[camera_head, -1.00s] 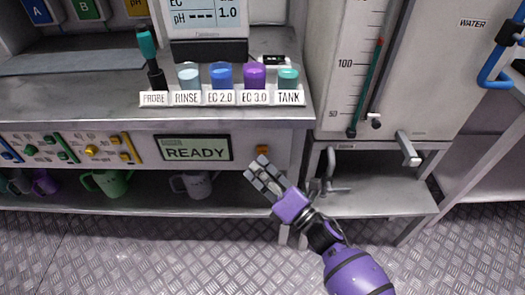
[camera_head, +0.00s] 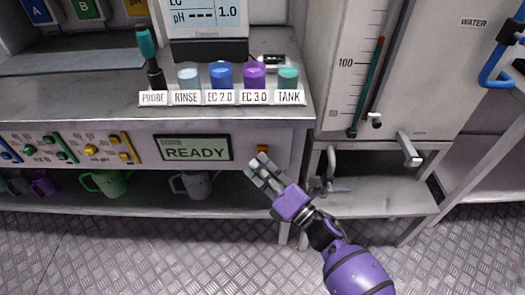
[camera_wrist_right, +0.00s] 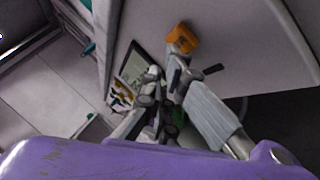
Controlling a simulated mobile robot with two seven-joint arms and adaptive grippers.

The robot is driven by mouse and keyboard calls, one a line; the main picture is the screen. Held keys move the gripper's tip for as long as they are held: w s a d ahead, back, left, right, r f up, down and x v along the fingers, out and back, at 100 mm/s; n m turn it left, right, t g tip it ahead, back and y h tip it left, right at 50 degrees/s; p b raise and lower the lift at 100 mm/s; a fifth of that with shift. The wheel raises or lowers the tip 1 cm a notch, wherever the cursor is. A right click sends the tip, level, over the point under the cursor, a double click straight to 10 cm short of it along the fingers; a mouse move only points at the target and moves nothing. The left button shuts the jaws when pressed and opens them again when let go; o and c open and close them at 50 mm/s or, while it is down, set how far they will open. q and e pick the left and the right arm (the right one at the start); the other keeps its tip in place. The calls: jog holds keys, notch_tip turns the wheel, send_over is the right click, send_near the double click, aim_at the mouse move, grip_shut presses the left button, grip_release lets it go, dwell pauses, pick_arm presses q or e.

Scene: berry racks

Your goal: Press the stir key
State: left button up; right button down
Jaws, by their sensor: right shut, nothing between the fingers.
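An orange key (camera_head: 262,149) sits on the front panel of the bench, right of the green READY display (camera_head: 195,148). I take it for the stir key; no label on it can be read. In the right wrist view the orange key (camera_wrist_right: 184,38) stands out from the pale panel, just beyond the fingertips. My right gripper (camera_head: 257,163) is shut and empty, with its tips just below the key in the head view. It also shows in the right wrist view (camera_wrist_right: 176,62). I cannot tell whether the tips touch the key. My left gripper is not in view.
Coloured knobs and bars (camera_head: 119,144) line the panel left of the display. Cups and a probe (camera_head: 155,75) stand on the bench top (camera_head: 90,115). Mugs (camera_head: 195,184) sit on the shelf below. A tap (camera_head: 333,170) stands right of my gripper.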

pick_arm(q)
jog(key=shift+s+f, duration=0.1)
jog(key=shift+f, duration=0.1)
pick_arm(e)
jog(key=shift+w, duration=0.5)
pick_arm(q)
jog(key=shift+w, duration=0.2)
pick_arm(e)
jog(key=shift+s, duration=0.1)
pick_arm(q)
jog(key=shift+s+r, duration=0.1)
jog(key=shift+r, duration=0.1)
pick_arm(e)
jog(key=shift+s, duration=0.85)
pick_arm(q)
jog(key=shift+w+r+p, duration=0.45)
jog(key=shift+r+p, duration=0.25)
pick_arm(e)
jog(key=s, duration=0.5)
